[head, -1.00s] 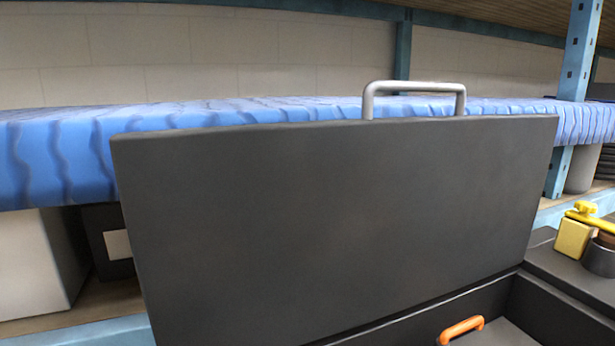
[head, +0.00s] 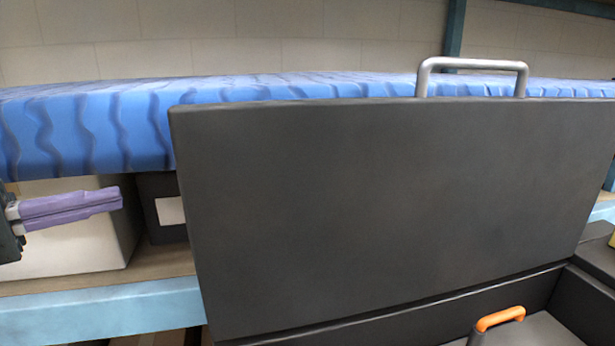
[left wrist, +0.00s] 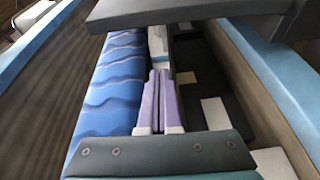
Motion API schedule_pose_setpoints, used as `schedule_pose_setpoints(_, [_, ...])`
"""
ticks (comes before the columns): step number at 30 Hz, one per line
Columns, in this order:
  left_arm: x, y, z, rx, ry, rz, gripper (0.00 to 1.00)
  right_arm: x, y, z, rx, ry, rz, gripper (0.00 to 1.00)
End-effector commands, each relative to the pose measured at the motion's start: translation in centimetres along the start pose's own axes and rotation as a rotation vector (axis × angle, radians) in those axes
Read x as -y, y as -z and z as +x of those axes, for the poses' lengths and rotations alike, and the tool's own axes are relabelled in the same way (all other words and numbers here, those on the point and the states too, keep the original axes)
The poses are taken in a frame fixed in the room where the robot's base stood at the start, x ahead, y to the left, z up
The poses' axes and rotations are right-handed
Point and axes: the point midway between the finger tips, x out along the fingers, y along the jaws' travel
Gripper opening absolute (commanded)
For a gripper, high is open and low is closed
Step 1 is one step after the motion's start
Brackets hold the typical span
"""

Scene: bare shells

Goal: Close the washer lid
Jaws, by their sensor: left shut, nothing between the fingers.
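The washer lid (head: 390,210) is a broad dark grey panel standing open, nearly upright, with a light grey bar handle (head: 472,65) on its top edge. The dark washer body (head: 590,300) shows at the lower right, below the lid. My left gripper (head: 121,197), with purple fingers, is at the left edge of the head view, left of the lid and apart from it. Its fingers are shut with nothing between them; they also show in the left wrist view (left wrist: 160,76). My right gripper is not in view.
A blue wavy-patterned slab (head: 90,125) lies on a shelf behind the lid. A pale box (head: 80,250) and a dark box (head: 160,195) sit beneath it. An orange handle (head: 500,318) shows inside the washer opening. A light blue shelf beam (head: 100,315) runs at the lower left.

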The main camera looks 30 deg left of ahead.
Motion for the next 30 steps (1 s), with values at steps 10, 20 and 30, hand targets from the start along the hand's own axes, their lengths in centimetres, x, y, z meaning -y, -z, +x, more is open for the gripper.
schedule_pose_setpoints(10, [-0.9, 0.1, 3.3, 0.026, -0.038, -0.028, 0.0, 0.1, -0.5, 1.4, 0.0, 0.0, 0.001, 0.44])
schedule_pose_setpoints(20, [-1.1, 0.0, 8.6, 0.024, -0.035, -0.027, 0.0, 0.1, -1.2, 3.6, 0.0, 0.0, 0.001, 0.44])
schedule_pose_setpoints(30, [-1.8, -2.4, 9.0, 0.024, -0.029, -0.034, 0.0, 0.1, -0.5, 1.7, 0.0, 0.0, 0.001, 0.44])
